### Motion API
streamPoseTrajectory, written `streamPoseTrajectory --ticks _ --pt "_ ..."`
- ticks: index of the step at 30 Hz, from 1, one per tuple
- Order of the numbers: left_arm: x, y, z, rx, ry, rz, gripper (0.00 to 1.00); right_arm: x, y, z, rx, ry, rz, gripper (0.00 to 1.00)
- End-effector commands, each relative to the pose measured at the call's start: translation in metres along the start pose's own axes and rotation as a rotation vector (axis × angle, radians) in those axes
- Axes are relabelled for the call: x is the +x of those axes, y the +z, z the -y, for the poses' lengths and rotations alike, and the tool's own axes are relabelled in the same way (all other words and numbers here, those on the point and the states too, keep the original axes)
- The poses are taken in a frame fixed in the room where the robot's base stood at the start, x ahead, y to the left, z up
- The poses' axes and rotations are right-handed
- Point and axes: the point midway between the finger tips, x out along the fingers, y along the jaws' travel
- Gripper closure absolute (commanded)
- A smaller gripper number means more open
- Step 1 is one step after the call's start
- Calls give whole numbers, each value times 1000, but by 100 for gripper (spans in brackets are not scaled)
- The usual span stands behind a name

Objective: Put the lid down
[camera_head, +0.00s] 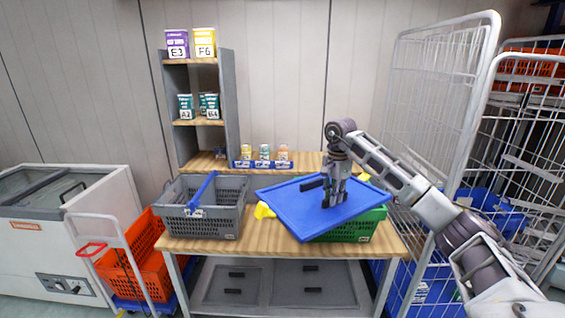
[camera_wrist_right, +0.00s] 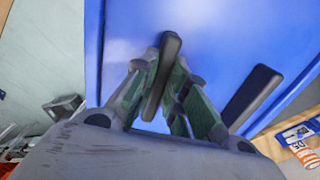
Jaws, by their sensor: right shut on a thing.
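The lid (camera_head: 297,213) is a flat blue panel with dark handles on top. It sits tilted over the green basket (camera_head: 352,230) on the wooden table, hiding most of that basket. My right gripper (camera_head: 333,200) comes down from above and is shut on a dark handle of the lid. In the right wrist view the fingers (camera_wrist_right: 165,95) close around one dark handle (camera_wrist_right: 161,75), and a second dark handle (camera_wrist_right: 253,95) stands free to the right. Whether the lid touches the basket rim cannot be told. My left gripper is not in view.
A grey basket (camera_head: 182,221) with a blue handle stands at the table's left. A yellow thing (camera_head: 263,211) shows beside the lid. Small cans in a blue tray (camera_head: 262,164) stand behind. A shelf (camera_head: 228,110) rises at the back left, and a wire cage (camera_head: 432,100) stands to the right.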

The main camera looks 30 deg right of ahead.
Motion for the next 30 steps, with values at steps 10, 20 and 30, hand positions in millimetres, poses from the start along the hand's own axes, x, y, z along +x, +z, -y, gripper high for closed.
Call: streamPoseTrajectory --ticks 10,20,30 --pt "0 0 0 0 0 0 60 1 -1 -12 266 -3 -1 100" --pt "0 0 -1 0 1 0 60 1 -2 -18 450 -3 -2 100" --pt "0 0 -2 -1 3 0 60 1 -2 -19 546 -3 -2 100"
